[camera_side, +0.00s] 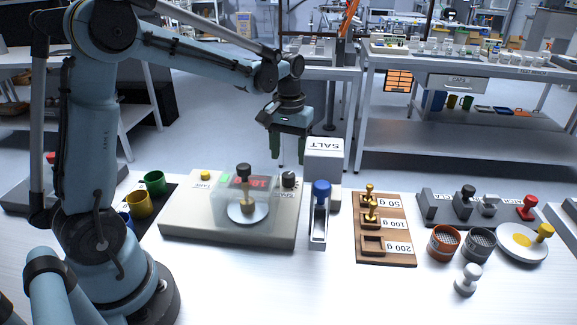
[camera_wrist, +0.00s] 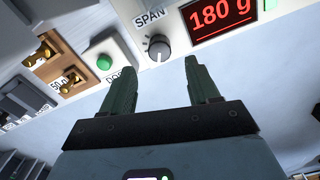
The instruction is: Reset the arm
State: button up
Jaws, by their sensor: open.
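My gripper (camera_side: 287,158) hangs fingers down in the side view, above and behind the right end of the scale (camera_side: 178,229). It is open and empty. In the wrist view its two green fingers (camera_wrist: 158,64) stand apart with nothing between them. The red display (camera_wrist: 218,17) reads 180 g. The white SALT hopper (camera_side: 323,160) stands right of my gripper.
A blue-topped lever (camera_side: 321,190) stands before the hopper. The wooden weight tray (camera_side: 397,258) holds brass weights at 50 g and 100 g; its 200 g slot is empty. Coloured cups (camera_side: 139,205) stand left, mesh cups and stamps right.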

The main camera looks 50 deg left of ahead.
aim_at(289, 174)
notch_tip(289, 174, up, 6)
dwell(0.4)
dwell(0.9)
notch_tip(289, 174, down, 12)
jog(key=shift+r, duration=0.2)
jog(key=shift+m, duration=1.8)
